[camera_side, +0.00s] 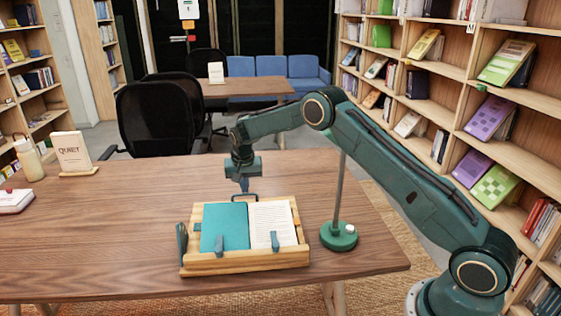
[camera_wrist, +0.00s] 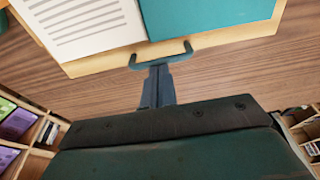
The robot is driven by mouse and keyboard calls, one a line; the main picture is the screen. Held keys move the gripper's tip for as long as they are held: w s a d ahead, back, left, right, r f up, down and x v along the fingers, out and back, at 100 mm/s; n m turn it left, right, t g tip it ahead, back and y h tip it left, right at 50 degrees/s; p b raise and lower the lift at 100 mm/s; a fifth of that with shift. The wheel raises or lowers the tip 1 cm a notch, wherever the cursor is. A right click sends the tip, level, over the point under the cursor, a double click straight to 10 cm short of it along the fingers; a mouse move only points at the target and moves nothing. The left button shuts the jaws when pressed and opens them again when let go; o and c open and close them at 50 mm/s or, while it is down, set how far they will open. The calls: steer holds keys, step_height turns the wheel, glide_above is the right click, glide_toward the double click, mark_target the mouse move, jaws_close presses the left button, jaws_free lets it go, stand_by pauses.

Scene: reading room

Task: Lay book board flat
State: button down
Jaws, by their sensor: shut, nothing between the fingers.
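The wooden book board (camera_side: 250,262) sits on the table with an open book on it. The book has a teal left side (camera_side: 224,225) and a printed white page (camera_side: 272,222). Small blue-grey clips (camera_side: 219,244) stand at its front. A dark blue loop handle (camera_side: 252,195) is on the board's back edge; it also shows in the wrist view (camera_wrist: 183,56). My gripper (camera_side: 244,186) is shut and empty, pointing down at the handle. In the wrist view its fingertips (camera_wrist: 159,68) overlap the handle; I cannot tell if they touch. The board's exact tilt is hard to judge.
A green lamp-like base with a pole (camera_side: 339,236) stands just right of the board. A QUIET sign (camera_side: 72,153), a cup (camera_side: 28,160) and a white box (camera_side: 14,201) are at the table's left. The table between them and the board is clear.

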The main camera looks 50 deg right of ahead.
steer(key=shift+w+d+x, duration=0.1)
steer(key=shift+w+x, duration=0.05)
steer(key=shift+x, duration=1.2)
steer(key=shift+w+d+x, duration=0.15)
steer(key=shift+x, duration=1.15)
steer(key=shift+r, duration=0.2)
step_height(320, 180, up, 14)
steer(key=w+d, duration=0.1)
steer(key=shift+w+d+f, duration=0.2)
steer(key=shift+d+f, duration=0.05)
steer(key=shift+d, duration=0.05)
